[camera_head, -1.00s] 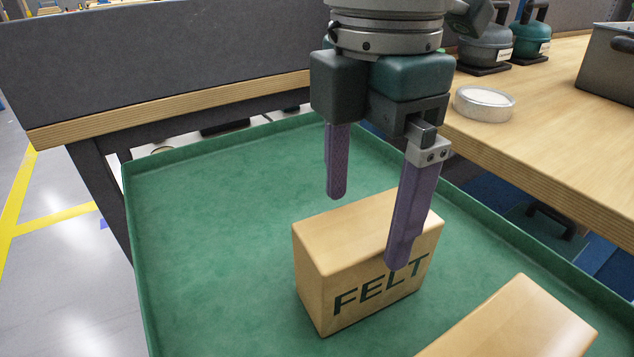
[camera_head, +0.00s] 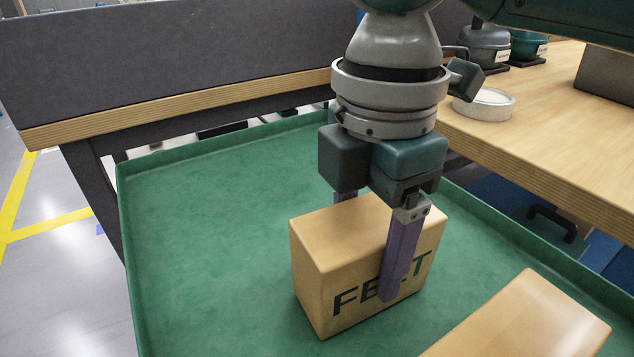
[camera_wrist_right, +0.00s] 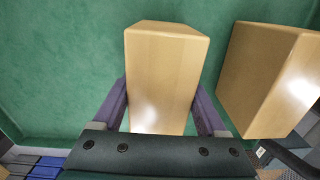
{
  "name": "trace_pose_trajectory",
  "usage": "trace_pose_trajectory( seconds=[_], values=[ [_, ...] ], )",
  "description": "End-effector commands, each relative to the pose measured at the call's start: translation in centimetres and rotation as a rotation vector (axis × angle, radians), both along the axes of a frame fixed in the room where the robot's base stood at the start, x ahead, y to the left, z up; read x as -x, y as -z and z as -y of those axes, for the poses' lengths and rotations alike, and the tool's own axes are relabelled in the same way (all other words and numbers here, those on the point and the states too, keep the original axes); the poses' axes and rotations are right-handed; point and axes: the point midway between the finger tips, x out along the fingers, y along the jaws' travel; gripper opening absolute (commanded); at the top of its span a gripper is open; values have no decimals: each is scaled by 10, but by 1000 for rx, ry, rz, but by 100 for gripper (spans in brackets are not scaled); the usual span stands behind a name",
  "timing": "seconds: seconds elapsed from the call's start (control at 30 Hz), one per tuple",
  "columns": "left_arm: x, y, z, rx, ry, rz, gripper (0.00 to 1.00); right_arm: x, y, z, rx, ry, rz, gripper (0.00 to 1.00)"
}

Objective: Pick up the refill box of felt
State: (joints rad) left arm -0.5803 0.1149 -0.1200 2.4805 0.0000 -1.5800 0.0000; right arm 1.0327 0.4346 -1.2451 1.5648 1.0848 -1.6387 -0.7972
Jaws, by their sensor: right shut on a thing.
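The refill box of felt (camera_head: 318,274) is a light wooden-coloured box with dark green FELT lettering on its front. It stands on a green tray (camera_head: 190,230). My right gripper (camera_head: 368,245) points down over the box, shut on it, one purple finger across the front lettering and the other behind. The box also shows in the right wrist view (camera_wrist_right: 163,75), between the two fingers. The far finger is mostly hidden by the box in the head view. My left gripper is not in view.
A second similar box (camera_head: 525,325) stands close by at the lower right; it also shows in the right wrist view (camera_wrist_right: 268,80). The tray has a raised rim. A wooden bench (camera_head: 560,130) at the right carries a round white-topped tin (camera_head: 484,104). The tray's left part is free.

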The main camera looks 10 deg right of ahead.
Motion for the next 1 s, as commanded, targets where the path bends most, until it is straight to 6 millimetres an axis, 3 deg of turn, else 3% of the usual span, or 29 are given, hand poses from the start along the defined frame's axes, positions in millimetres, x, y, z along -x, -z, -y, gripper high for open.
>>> trace_pose_trajectory(
  seconds=[0.07, 0.53, 0.87, 1.0],
  values=[
    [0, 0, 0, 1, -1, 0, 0, 0, 0, 0, 0, 0, 0, 53],
    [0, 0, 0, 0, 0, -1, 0, 0, 0, 0, 0, 0, 0, 0],
    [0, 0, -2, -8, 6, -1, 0, -1, -2, 0, -1, 0, 2, 0],
    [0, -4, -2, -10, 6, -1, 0, -1, -12, -1, -2, 1, 4, 0]
  ],
)
